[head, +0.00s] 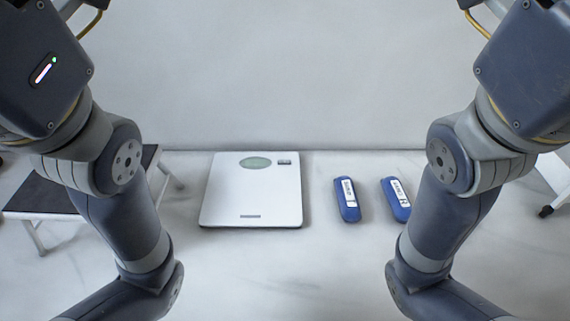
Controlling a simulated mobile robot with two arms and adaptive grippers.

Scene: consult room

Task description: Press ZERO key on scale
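A flat white scale (250,196) lies on the pale floor in the middle of the head view, close to the wall. It has an oval grey-green display (255,162) near its far edge. A small dark key (285,162) is just right of the display. A small grey label (250,216) is near the scale's front edge. The lettering on the key and label is too small to read. My two arms come down on the left and right sides. Both grippers are outside the frame, and neither arm touches the scale.
Two blue objects with white labels, a left one (348,204) and a right one (397,206), lie right of the scale. The right one is close to my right arm in the picture. A dark-topped step stool (40,196) stands at left. The floor before the scale is clear.

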